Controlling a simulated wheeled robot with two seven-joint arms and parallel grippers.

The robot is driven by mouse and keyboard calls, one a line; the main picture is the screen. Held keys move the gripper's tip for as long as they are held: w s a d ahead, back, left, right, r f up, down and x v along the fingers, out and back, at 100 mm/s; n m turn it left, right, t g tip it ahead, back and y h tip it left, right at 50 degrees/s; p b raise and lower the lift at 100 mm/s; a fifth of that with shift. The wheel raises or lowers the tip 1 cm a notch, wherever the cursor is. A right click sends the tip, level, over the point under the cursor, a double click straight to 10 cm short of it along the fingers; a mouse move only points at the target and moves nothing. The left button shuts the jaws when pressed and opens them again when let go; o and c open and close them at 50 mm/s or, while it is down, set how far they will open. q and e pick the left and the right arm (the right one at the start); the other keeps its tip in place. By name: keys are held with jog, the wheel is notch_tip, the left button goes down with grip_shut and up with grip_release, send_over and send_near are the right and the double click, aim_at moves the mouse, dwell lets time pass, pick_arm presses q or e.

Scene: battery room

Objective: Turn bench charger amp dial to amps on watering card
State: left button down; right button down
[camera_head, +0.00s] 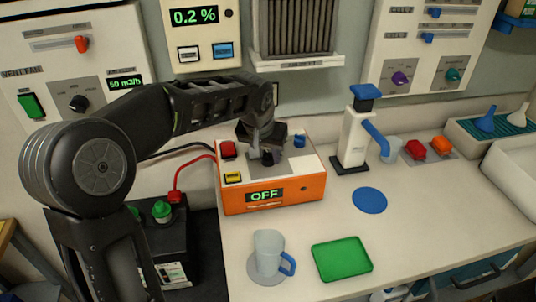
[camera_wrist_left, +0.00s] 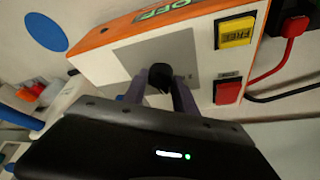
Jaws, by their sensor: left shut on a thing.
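The bench charger (camera_head: 272,190) is an orange and white box on the bench, and its green display reads OFF. A black dial (camera_wrist_left: 160,74) sits on the grey plate on its top. My left gripper (camera_head: 267,157) reaches down over the charger and is shut on the dial; the wrist view shows its two fingers (camera_wrist_left: 160,90) on either side of the dial. A red button (camera_head: 228,149), a yellow button (camera_head: 233,177) and a blue knob (camera_head: 299,140) are also on the charger. No card with readable amps shows. My right gripper is not in view.
A black battery (camera_head: 160,235) with green caps and red and black leads stands left of the charger. A clear jug (camera_head: 268,252), a green tray (camera_head: 342,258) and a blue disc (camera_head: 370,200) lie in front and right. A white dispenser (camera_head: 355,138) stands behind. The bench's right front is clear.

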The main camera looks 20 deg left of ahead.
pick_arm(q)
jog(key=m, duration=0.2)
jog(key=m+h, duration=0.1)
jog(key=shift+a+m, duration=0.2)
jog(key=shift+m, duration=0.2)
jog(key=m+h, duration=0.1)
jog(key=m, duration=0.1)
jog(key=m+h, duration=0.1)
jog(key=m, duration=0.1)
jog(key=shift+w+a+m+g+p, duration=0.1)
jog(key=shift+m+g+p, duration=0.2)
jog(key=shift+g+p, duration=0.1)
jog(key=m+g+h, duration=0.1)
jog(key=m, duration=0.2)
jog(key=shift+m, duration=0.3)
jog(key=shift+w+m+g+p, duration=0.1)
jog(key=shift+m+g+p, duration=0.55)
jog(key=shift+m, duration=0.85)
jog(key=shift+h, duration=0.3)
jog(key=c, duration=1)
grip_release()
